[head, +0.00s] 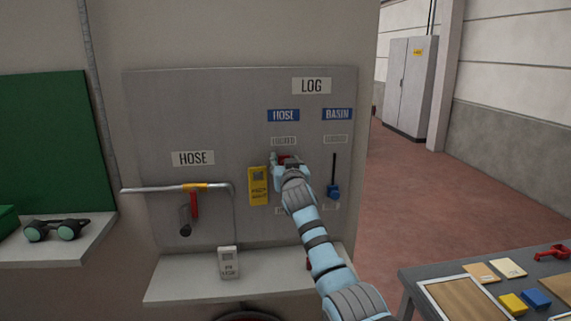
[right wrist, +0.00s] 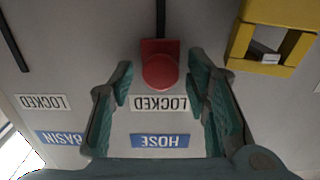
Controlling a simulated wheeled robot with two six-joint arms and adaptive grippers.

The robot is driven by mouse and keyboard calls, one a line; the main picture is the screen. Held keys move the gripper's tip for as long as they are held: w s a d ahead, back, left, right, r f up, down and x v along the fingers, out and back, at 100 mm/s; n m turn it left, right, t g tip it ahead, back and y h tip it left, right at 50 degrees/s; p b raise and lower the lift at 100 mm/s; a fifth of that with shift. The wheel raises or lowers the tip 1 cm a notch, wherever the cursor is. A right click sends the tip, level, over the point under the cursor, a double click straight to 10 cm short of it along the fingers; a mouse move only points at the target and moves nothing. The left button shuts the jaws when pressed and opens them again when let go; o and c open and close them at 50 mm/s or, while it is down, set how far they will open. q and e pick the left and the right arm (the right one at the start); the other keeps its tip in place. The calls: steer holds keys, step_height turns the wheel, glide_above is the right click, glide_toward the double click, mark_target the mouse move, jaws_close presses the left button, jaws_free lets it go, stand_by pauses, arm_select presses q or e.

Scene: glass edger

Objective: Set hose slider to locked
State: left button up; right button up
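The red hose slider (right wrist: 160,70) is on its dark vertical track, right beside the LOCKED label (right wrist: 160,103) in the upside-down right wrist view. In the head view only a bit of its red (head: 288,158) shows behind my right gripper (head: 285,165), just below the hose LOCKED label (head: 284,141). My right gripper (right wrist: 160,80) is open; its two green fingers stand on either side of the slider's knob, with gaps on both sides. The blue HOSE sign (head: 283,115) is above. The lower part of the track is mostly hidden by my arm. My left gripper is not in view.
The blue basin slider (head: 333,191) sits low on its track to the right. A yellow tag holder (head: 258,187) is close at the left of my right gripper. A shelf (head: 190,290) juts out below the board, and a table (head: 450,280) stands at right.

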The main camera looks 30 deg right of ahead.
steer(key=v, duration=1.2)
steer(key=shift+f, duration=0.1)
